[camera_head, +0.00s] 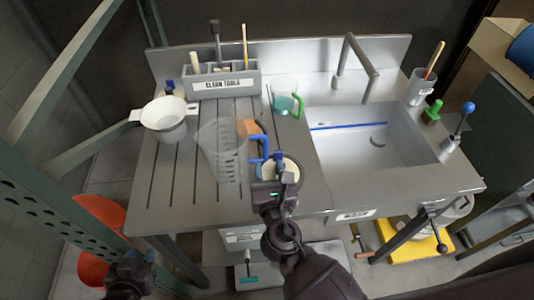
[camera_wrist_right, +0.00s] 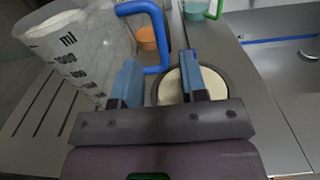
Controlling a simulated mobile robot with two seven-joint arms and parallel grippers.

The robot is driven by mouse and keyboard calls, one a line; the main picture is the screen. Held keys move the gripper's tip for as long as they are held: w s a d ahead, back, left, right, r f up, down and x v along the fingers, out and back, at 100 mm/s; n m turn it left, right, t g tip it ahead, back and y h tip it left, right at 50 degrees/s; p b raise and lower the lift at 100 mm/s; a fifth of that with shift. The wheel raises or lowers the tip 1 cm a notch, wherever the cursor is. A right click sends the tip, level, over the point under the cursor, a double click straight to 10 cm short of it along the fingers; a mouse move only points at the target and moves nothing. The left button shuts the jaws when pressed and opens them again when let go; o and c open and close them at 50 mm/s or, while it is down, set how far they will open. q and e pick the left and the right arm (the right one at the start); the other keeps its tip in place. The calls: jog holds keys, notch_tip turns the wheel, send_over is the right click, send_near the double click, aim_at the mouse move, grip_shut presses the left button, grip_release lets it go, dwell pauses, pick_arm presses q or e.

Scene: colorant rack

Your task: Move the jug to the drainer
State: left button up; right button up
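The large clear jug (camera_head: 222,155) with measuring marks and a blue handle (camera_head: 258,146) is over the right part of the grooved drainer (camera_head: 160,190); it seems to rest there. In the right wrist view the jug (camera_wrist_right: 75,50) is at the left, its blue handle (camera_wrist_right: 158,35) just beyond the fingertips. My right gripper (camera_head: 273,160) is open beside the handle; its two blue fingers (camera_wrist_right: 160,72) are spread with a gap between. Whether a finger touches the handle cannot be told. My left gripper (camera_head: 130,268) is low at the left, its fingers unclear.
A round pot with cream contents (camera_wrist_right: 168,88) stands under my right gripper. An orange cup (camera_wrist_right: 147,38) is behind the handle. A smaller green-handled jug (camera_head: 286,93), a white funnel-like vessel (camera_head: 165,114) and a tool box (camera_head: 222,83) stand behind. The sink (camera_head: 370,145) lies right.

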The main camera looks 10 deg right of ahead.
jog(key=shift+s, duration=2.35)
jog(key=d+m+g+h, duration=0.1)
jog(key=d+m, duration=0.2)
jog(key=d+f+m+g+h, duration=0.1)
jog(key=d+m, duration=0.2)
jog(key=m, duration=0.1)
jog(key=d+m+g+h, duration=0.1)
jog(key=d+m+h, duration=0.1)
jog(key=d+m, duration=0.1)
jog(key=shift+s+d+f+m, duration=0.25)
jog(key=shift+s+d+m, duration=0.05)
jog(key=shift+s+d, duration=0.1)
jog(key=s+d+f+m+g, duration=0.3)
jog(key=s+d+m+g, duration=0.4)
jog(key=d+m, duration=0.65)
jog(key=s+a+m+g+y, duration=0.1)
jog(key=s+m+g+y, duration=0.25)
jog(key=s+m, duration=0.65)
jog(key=w+f+t, duration=0.7)
jog(key=w+f, duration=0.2)
jog(key=w, duration=0.1)
jog(key=shift+f+m, duration=0.3)
jog(key=shift+m, duration=0.15)
